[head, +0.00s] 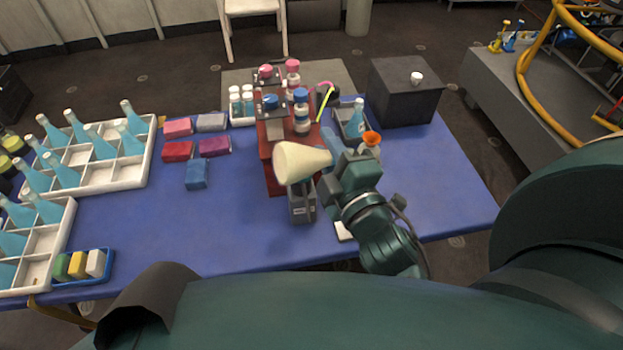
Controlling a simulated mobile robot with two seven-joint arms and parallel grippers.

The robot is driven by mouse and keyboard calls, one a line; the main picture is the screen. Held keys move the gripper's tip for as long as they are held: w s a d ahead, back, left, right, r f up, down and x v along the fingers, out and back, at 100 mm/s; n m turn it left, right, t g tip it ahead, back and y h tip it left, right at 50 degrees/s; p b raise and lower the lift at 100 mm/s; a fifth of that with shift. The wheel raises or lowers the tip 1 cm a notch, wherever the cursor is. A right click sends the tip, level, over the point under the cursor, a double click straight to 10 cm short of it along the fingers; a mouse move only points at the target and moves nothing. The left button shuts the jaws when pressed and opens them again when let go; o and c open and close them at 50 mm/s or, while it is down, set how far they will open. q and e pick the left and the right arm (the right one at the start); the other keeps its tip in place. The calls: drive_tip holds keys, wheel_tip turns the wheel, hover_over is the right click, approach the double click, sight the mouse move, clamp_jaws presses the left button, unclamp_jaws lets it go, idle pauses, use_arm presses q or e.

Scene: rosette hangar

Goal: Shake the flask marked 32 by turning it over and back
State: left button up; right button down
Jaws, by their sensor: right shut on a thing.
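A cream cone-shaped flask (300,162) is held in my right gripper (334,158) above the middle of the blue table. It lies tilted on its side, with its wide end to the left and its narrow end at the jaws. The jaws are shut on the narrow end, which they partly hide. I cannot read a mark on the flask. My left gripper is not in view.
A red rack (272,160) with jars stands just behind the flask, and a grey block (301,205) is below it. A black box (405,90) stands at the back right. White crates (151,150) of blue bottles fill the left. The front middle of the table is clear.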

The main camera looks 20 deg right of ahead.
drive_tip(key=shift+m, duration=0.3)
drive_tip(key=n+p, duration=0.1)
drive_tip(key=n, duration=1.3)
drive_tip(key=shift+n+y, duration=0.3)
